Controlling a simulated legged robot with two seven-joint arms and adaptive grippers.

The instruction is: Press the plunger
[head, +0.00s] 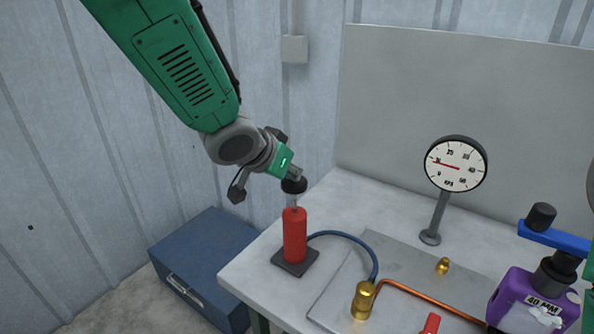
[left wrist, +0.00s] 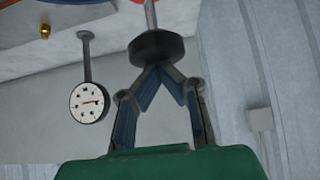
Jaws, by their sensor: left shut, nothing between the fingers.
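The plunger is a red upright cylinder (head: 294,236) on a dark square base at the table's left corner. A thin metal rod rises from it to a black knob (head: 294,186). My left gripper (head: 296,174) is shut and empty, angled down at the top of the knob. In the left wrist view the closed fingertips (left wrist: 162,70) meet the black knob (left wrist: 156,46) or lie very close to it; I cannot tell if they touch. The rod shows beyond the knob. My right gripper is not in view.
A blue hose (head: 350,236) runs from the pump to a brass fitting (head: 363,300) on a metal plate. A dial gauge (head: 456,164) stands behind. A purple block (head: 520,300) and blue handle (head: 552,236) are at right. A blue toolbox (head: 205,262) sits below left.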

